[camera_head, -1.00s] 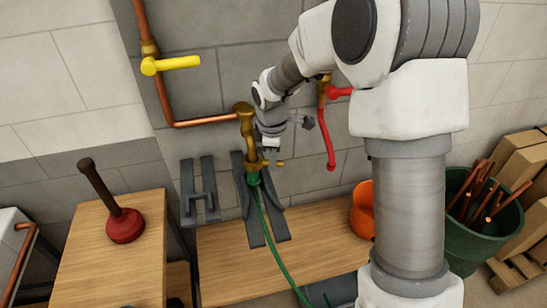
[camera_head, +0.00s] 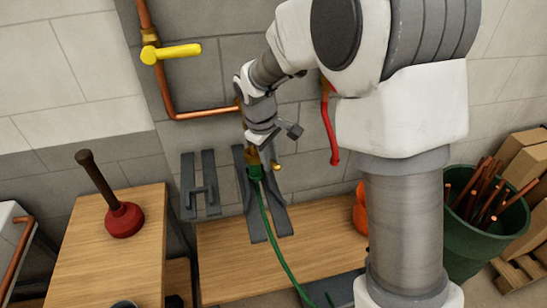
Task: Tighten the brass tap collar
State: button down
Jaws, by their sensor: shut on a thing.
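The brass tap (camera_head: 252,156) is on the wall at the end of the copper pipe, mostly hidden behind my gripper. A green hose connector (camera_head: 255,173) sits under its outlet, with a green hose (camera_head: 273,232) hanging from it. My gripper (camera_head: 256,148) is at the lower part of the tap, just above the green connector, and is shut on the brass collar there. The fingertips and the collar are small and largely covered by my wrist, so their exact contact is hidden.
A yellow-handled valve (camera_head: 170,53) and a red lever (camera_head: 329,125) flank the tap. Dark grey brackets (camera_head: 201,184) stand against the wall. A plunger (camera_head: 124,219) stands on the left wooden table. A green bucket of copper pipes (camera_head: 478,234) and boxes are right.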

jog(key=shift+s+a+m+g+h, duration=0.2)
jog(key=shift+a+m, duration=0.4)
jog(key=shift+m, duration=0.65)
jog(key=shift+s+a+m+g+h, duration=0.1)
jog(key=shift+s+a+m+g, duration=0.3)
jog(key=shift+m, duration=0.9)
jog(key=shift+s+a+m+h, duration=0.15)
jog(key=shift+a+m, duration=0.6)
jog(key=shift+m, duration=0.5)
jog(key=c, duration=0.7)
grip_release()
jog(key=w+d+r+p+v, duration=0.1)
jog(key=d+v, duration=0.2)
jog(key=v, duration=1.4)
send_over(256, 163)
jog(key=s+a, duration=0.3)
jog(key=s, duration=0.1)
jog(key=shift+w+f, duration=0.2)
